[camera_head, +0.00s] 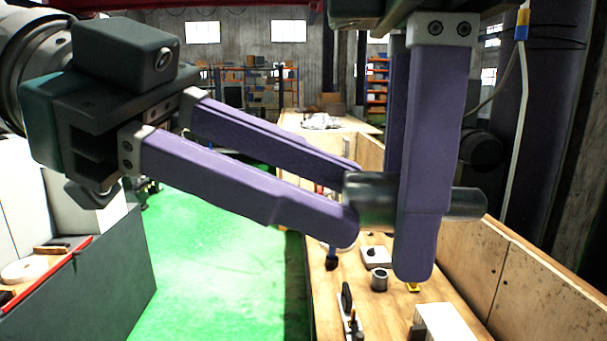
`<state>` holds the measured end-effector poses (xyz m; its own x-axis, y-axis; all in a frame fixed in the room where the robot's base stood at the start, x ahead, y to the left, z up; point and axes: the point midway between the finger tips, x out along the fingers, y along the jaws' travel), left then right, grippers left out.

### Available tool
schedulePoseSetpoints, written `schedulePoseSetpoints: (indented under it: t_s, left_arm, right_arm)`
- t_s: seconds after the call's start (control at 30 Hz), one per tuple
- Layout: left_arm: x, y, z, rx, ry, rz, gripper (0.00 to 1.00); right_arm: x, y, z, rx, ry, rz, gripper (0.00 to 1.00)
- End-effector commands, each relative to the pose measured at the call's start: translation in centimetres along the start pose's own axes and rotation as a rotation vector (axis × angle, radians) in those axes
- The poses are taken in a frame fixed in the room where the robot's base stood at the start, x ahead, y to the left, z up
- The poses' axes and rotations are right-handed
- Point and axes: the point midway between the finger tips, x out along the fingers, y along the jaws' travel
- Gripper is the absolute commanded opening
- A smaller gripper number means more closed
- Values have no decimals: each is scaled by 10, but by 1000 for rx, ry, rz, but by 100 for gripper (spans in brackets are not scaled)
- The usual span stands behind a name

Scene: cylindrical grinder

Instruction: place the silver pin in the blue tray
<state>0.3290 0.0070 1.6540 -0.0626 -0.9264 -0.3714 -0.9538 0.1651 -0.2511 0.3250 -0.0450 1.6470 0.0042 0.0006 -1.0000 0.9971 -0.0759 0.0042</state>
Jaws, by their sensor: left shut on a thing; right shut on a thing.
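The silver pin (373,199) is a dark grey metal cylinder held roughly level in mid-air. My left gripper (347,199) comes in from the left, and its two purple fingers are shut on the pin's left end. My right gripper (420,205) comes down from the top, and its purple fingers are shut on the pin further right. The pin's right end (466,204) sticks out past the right gripper's front finger, which hides part of the pin. The blue tray cannot be made out in this view.
A wooden bench (388,318) with a raised side board (535,290) lies below the grippers. On it are a small metal ring (379,279), a white block (447,323) and other small parts. A grey cabinet (95,285) stands at left. Green floor (215,260) lies between.

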Motion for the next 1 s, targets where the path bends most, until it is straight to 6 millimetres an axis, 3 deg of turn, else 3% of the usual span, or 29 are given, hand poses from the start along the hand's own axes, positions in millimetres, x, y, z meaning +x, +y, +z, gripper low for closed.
schedulePoseSetpoints:
  t_s: [0.1,0.13,0.4,0.77,1.0]
  left_arm:
    - [-1,-3,0,0,-1,-13,0]
    - [-1,-3,0,1,0,-14,0]
    - [-1,-2,0,1,0,-10,0]
    - [-1,-2,0,0,0,-6,0]
    - [-1,-2,0,0,0,-6,0]
  right_arm:
    - [1,-3,-1,-10,0,-8,0]
    - [1,-3,-1,-11,0,-9,38]
    - [1,-2,-1,-8,0,-7,68]
    - [-5,-1,0,-5,0,-3,71]
    - [-40,0,0,-4,-1,1,71]
